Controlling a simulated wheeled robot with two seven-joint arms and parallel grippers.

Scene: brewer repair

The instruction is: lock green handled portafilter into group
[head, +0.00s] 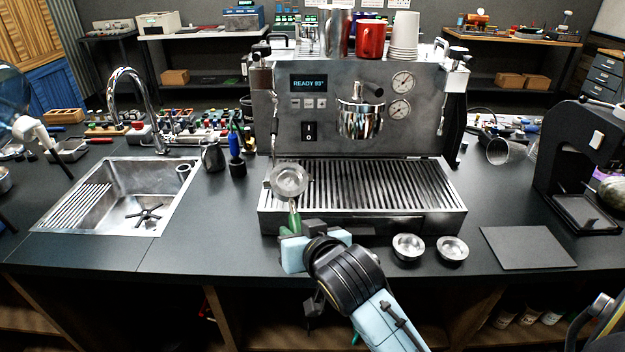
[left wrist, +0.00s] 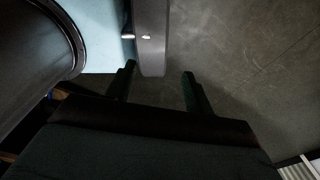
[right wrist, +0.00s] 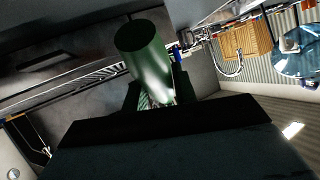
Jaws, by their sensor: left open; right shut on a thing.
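The portafilter (head: 290,180) has a metal basket and a green handle (head: 295,218). Its basket is over the left end of the drip tray, to the left of and below the chrome group (head: 361,118) on the espresso machine. My right gripper (head: 292,236) is shut on the green handle, at the machine's front left corner. In the right wrist view the green handle (right wrist: 146,55) rises from between the fingers; the basket is hidden there. My left gripper (left wrist: 158,85) is open, with nothing held between its fingers; I cannot make it out in the head view.
The slatted drip tray (head: 400,190) lies below the group. Two small metal baskets (head: 408,247) and a dark mat (head: 527,247) are on the counter at the front right. A sink (head: 130,200) is at left, a grinder (head: 580,170) at right. Cups stand atop the machine.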

